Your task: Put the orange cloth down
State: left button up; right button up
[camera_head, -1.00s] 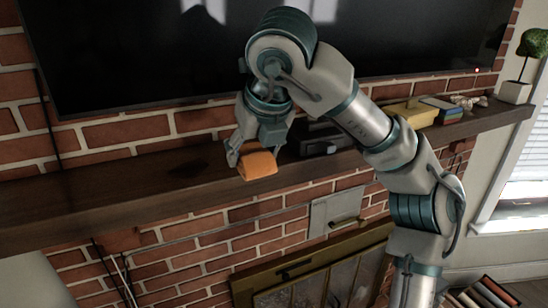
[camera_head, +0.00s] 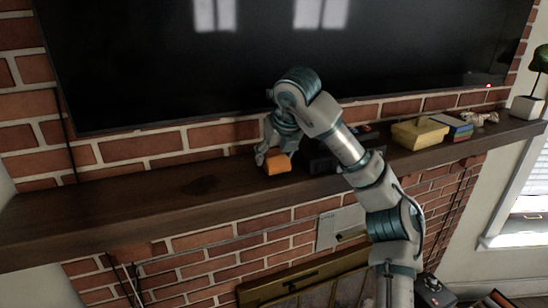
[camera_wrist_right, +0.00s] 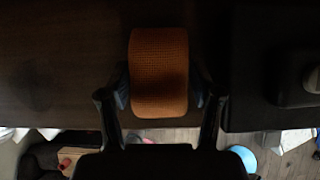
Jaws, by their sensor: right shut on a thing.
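The orange cloth (camera_head: 278,165) is a small folded or rolled bundle over the dark wooden mantel shelf (camera_head: 120,208), toward its back near the brick wall. My right gripper (camera_head: 272,158) is shut on it from above. In the right wrist view the textured cloth (camera_wrist_right: 158,70) sits between the two fingers of the right gripper (camera_wrist_right: 160,95). I cannot tell whether the cloth's underside touches the shelf. My left gripper is not in view.
A black device (camera_head: 320,160) stands close to the right of the cloth, partly behind my arm. Further right are a yellow box (camera_head: 419,133), stacked books (camera_head: 453,127) and a potted plant (camera_head: 528,106). A large TV (camera_head: 250,60) hangs above. The shelf's left is clear.

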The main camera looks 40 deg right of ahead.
jog(key=shift+d+f, duration=0.1)
jog(key=shift+f, duration=0.45)
jog(key=shift+a+r, duration=0.1)
jog(key=shift+a, duration=0.6)
jog(key=shift+w+a, duration=0.1)
jog(key=shift+a, duration=0.4)
jog(key=o, duration=1)
jog(key=shift+a, duration=0.1)
jog(key=shift+d, duration=0.45)
jog(key=shift+d+f, duration=0.25)
jog(key=shift+d, duration=0.4)
jog(key=shift+r, duration=0.3)
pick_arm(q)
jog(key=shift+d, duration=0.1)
pick_arm(e)
jog(key=v, duration=1.2)
jog(key=shift+a, duration=0.25)
